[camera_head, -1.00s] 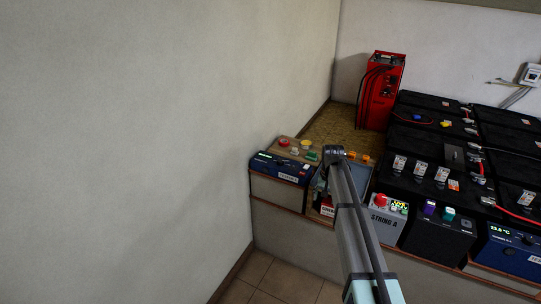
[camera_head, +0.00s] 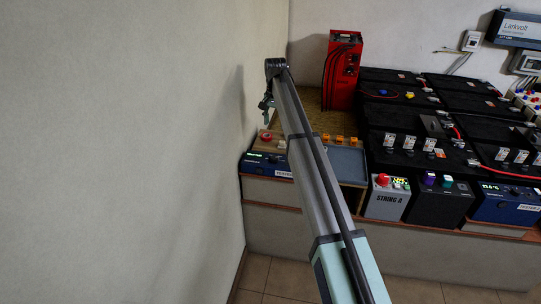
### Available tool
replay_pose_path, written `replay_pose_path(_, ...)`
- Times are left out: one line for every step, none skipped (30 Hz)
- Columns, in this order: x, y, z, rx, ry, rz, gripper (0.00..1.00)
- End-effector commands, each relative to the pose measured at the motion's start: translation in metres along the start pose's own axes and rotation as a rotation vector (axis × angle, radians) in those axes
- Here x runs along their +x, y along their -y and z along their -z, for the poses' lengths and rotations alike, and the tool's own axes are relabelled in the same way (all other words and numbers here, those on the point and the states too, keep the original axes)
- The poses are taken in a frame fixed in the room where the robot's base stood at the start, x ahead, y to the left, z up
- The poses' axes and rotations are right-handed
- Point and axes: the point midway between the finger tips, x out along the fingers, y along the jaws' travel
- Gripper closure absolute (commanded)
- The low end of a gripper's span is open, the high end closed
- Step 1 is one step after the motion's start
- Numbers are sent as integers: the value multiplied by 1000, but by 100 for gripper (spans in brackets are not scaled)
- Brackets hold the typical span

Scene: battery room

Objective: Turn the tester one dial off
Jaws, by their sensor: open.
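A low blue instrument box (camera_head: 262,162) with a label on its front stands at the left end of the bench, against the wall. A similar blue box (camera_head: 508,203) with a lit display stands at the right. I cannot read for sure which one is tester one, and no dial setting can be made out. My gripper (camera_head: 267,113) hangs above and beyond the left box, apart from it. It is open and appears empty. My arm hides part of the bench right of the left box.
A red-buttoned board (camera_head: 265,138) lies behind the left box. A blue-grey tray (camera_head: 349,163) and a grey STRING A box (camera_head: 388,202) stand to its right. A tall red charger (camera_head: 343,70) and black batteries (camera_head: 390,112) stand further back. The left wall is close.

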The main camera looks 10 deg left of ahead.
Motion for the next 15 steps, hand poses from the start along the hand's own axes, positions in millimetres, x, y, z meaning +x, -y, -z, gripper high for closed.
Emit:
replay_pose_path(3,0,0,4,0,0,37)
replay_pose_path(5,0,0,5,0,0,37)
replay_pose_path(9,0,0,4,0,0,37)
replay_pose_path(13,0,0,4,0,0,37)
replay_pose_path(17,0,0,4,0,0,37)
replay_pose_path(23,0,0,4,0,0,37)
replay_pose_path(28,-1,-1,4,1,0,37)
replay_pose_path(33,-1,-1,3,1,-1,37)
replay_pose_path(40,0,0,3,0,0,37)
replay_pose_path(46,0,0,3,0,0,37)
replay_pose_path(52,-1,0,3,0,0,37)
replay_pose_path(60,-1,-1,3,1,-1,37)
replay_pose_path(66,-1,0,3,0,0,37)
replay_pose_path(72,0,0,3,0,0,37)
replay_pose_path(80,0,0,3,0,0,37)
